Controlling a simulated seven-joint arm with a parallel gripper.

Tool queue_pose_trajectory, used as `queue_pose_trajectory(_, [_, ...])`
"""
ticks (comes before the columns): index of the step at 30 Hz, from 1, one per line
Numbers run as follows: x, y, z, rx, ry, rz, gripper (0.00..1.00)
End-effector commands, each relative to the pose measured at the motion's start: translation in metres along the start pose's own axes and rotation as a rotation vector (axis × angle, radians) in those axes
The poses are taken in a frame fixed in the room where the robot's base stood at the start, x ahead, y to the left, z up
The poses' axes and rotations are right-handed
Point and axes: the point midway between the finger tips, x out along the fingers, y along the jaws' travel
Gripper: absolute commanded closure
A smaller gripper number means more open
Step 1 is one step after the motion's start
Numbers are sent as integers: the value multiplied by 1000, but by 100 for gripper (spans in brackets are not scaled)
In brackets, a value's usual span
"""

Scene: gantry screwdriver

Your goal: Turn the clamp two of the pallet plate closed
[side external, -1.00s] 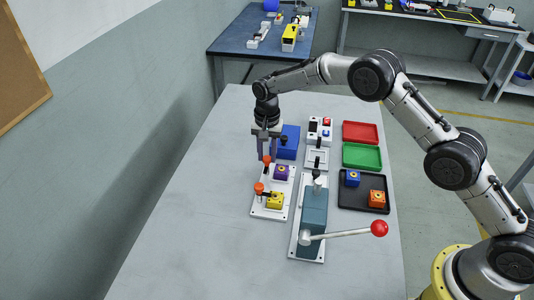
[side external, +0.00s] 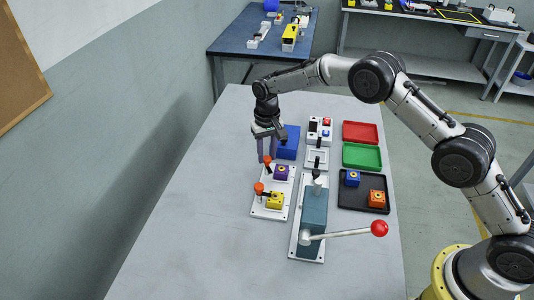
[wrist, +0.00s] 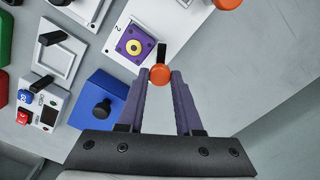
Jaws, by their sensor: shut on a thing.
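The white pallet plate (side external: 257,208) lies on the bench, carrying a purple block (side external: 281,172) and a yellow block (side external: 275,200). Clamp two, with an orange knob (side external: 267,158) and short black arm, stands beside the purple block. In the wrist view the "2" mark is near the purple block (wrist: 133,44), and the black arm (wrist: 161,52) lies beside the block, not across its top. My gripper (wrist: 160,82) is shut on the orange knob (wrist: 160,74). In the side view my gripper (side external: 267,156) hangs over the plate's far-left corner. The other orange-knobbed clamp (side external: 259,188) stands beside the yellow block.
A blue box (side external: 289,143) with a black knob stands close behind the plate. A teal toggle press (side external: 313,210) with a red-ball lever (side external: 379,228) stands right of it. Red, green and black (side external: 345,200) trays are farther right. The bench left of the plate is clear.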

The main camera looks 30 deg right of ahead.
Motion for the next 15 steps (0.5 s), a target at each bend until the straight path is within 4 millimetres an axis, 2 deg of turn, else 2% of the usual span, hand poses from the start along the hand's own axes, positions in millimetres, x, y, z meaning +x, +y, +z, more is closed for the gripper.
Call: queue_pose_trajectory(15, [-1,0,0,-489,-1,0,100])
